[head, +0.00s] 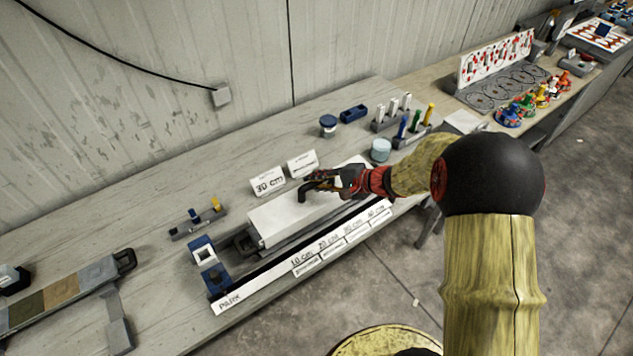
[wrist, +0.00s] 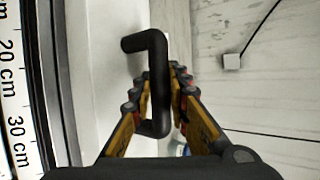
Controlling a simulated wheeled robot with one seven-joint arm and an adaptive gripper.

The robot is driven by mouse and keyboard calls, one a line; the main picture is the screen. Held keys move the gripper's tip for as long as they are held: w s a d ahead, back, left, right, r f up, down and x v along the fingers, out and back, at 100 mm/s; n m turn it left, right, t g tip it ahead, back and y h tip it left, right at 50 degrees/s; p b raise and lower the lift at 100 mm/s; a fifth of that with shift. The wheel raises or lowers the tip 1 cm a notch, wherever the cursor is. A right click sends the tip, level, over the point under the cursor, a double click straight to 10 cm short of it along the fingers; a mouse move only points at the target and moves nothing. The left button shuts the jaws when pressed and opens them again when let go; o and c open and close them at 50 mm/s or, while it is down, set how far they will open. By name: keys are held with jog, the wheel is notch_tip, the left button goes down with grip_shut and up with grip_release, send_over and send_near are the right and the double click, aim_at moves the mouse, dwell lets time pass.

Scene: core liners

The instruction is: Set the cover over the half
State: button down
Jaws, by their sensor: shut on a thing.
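The cover is a long white box-like piece (head: 290,220) with a black bar handle, in the middle of the bench. My gripper (head: 318,186) is over the cover, shut on its black handle (wrist: 158,90). The wrist view shows the gripper fingers (wrist: 163,95) on both sides of the handle bar, with the cover's white top (wrist: 95,60) beside them. The cover lies along a dark grey trough (head: 245,243), whose left end shows. The half is hidden or cannot be told apart beneath the cover. Whether the cover rests or hangs just above is unclear.
A scale strip (head: 258,286) marked PARK and 10 to 40 cm runs along the front. A "30 cm" card (head: 267,182) and another card (head: 302,163) stand behind. Blue-and-white blocks (head: 203,251) are at the left end. A pale blue tub (head: 380,150) and a pen rack are behind right.

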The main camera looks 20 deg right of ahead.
jog(key=shift+f+b, duration=0.3)
jog(key=shift+b, duration=0.1)
jog(key=c, duration=1.8)
grip_release()
jog(key=shift+o, duration=0.4)
jog(key=shift+r, duration=0.15)
jog(key=shift+r+p, duration=0.6)
jog(key=shift+p, duration=0.4)
jog(key=v, duration=1.2)
jog(key=shift+p, duration=0.4)
